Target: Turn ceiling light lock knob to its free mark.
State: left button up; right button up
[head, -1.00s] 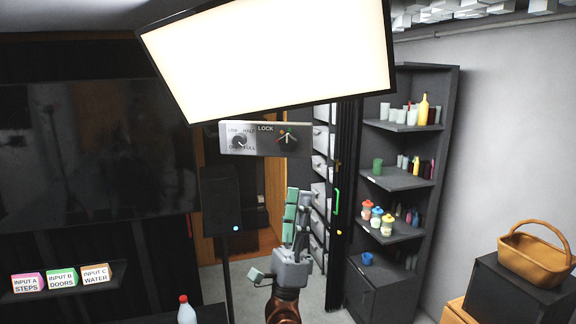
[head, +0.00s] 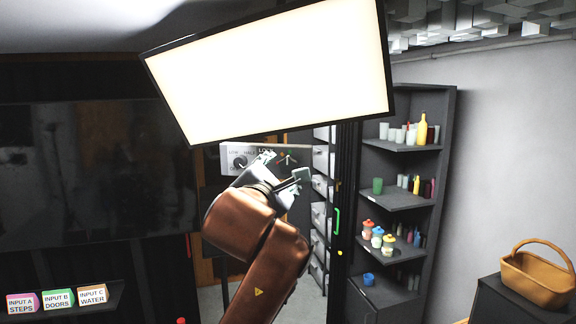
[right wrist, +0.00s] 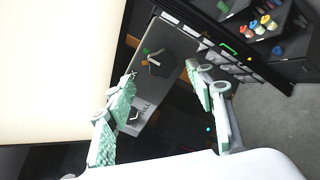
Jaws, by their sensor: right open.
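The ceiling light (head: 270,70) is a large bright panel with a small grey control plate (head: 229,152) under its lower edge. The lock knob (head: 284,160) is at the right of the plate, partly behind my gripper. In the right wrist view the dark lock knob (right wrist: 155,60) shows with a green and an orange mark beside it; its exact pointing is unclear. My right gripper (head: 285,168) is raised in front of the plate. In the right wrist view its open fingers (right wrist: 160,80) are empty and lie either side of the knob's line, apart from it. My left gripper is not in view.
A brightness dial (head: 239,162) sits left of the lock knob, close to my gripper. The glowing light panel is just above my fingers. A corner shelf (head: 400,199) with cups and bottles stands to the right, a basket (head: 538,275) further right.

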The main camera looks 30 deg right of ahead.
aim_at(288, 165)
jog(key=p+x, duration=0.1)
jog(key=x, duration=0.4)
jog(key=shift+w+d, duration=0.1)
jog(key=shift+d, duration=0.15)
jog(key=shift+w+d+p, duration=0.35)
jog(key=shift+w, duration=0.05)
jog(key=shift+c, duration=0.7)
jog(key=c, duration=1)
